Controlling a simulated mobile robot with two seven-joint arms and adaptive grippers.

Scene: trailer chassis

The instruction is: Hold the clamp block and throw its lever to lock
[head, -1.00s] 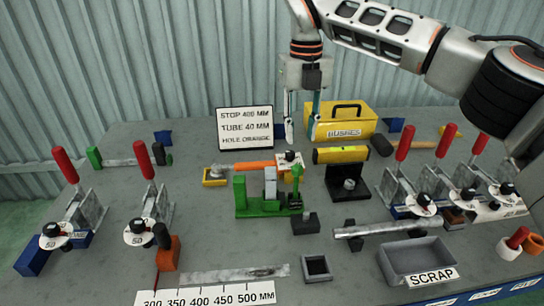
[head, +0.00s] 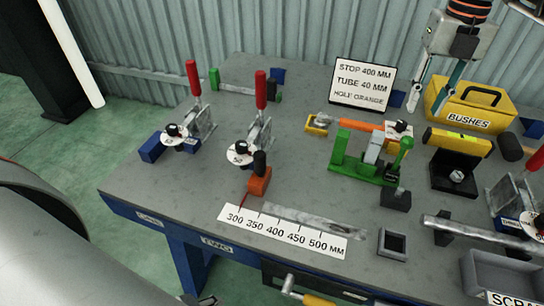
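An orange block (head: 259,183) with a black lever (head: 260,162) stands at the left end of the millimetre scale (head: 282,232). A thin red pointer runs from it near the 300 mark. Two toggle clamps with upright red handles stand on the left side of the bench, one at the far left (head: 194,80) and one nearer the middle (head: 261,90). I cannot tell which of these is the clamp block. My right gripper (head: 433,103) hangs at the back right, fingers apart and empty, left of the yellow BUSHES box (head: 470,104). My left gripper is out of view.
A green fixture (head: 365,158) with an orange tube stands right of centre. The instruction sign (head: 363,84) is behind it. A flat metal bar (head: 313,221) lies along the scale. A grey scrap tray (head: 500,270) is at the lower right. The front left bench is clear.

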